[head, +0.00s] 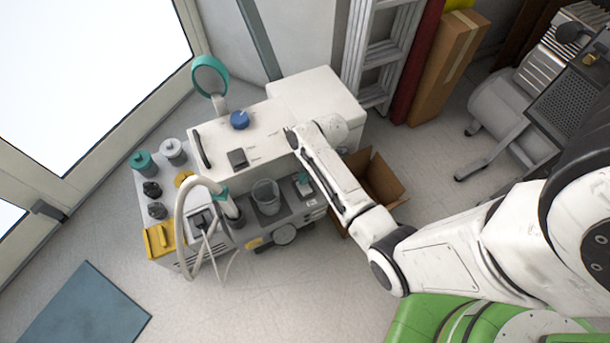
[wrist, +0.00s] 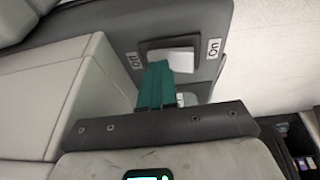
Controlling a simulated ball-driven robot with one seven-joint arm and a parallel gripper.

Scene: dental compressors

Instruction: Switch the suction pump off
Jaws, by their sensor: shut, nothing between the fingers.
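The suction pump (head: 315,95) is a white-and-grey unit by the window, with a blue knob and hoses. In the wrist view a white rocker switch (wrist: 172,58) sits in a dark grey panel (wrist: 215,75), with small labels on both sides; the right one reads "On". My gripper (wrist: 158,68), with teal fingers, is shut and empty. Its tips overlap the lower left of the switch in that view; I cannot tell whether they touch it. In the head view my gripper (head: 303,180) is over the unit's lower right shelf, and the switch there is hidden or too small to tell.
A clear cup (head: 265,196) and a hose (head: 186,215) stand left of my gripper. An open cardboard box (head: 384,183) is on the floor to the right. A ladder (head: 385,50) and a compressor (head: 515,118) stand behind.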

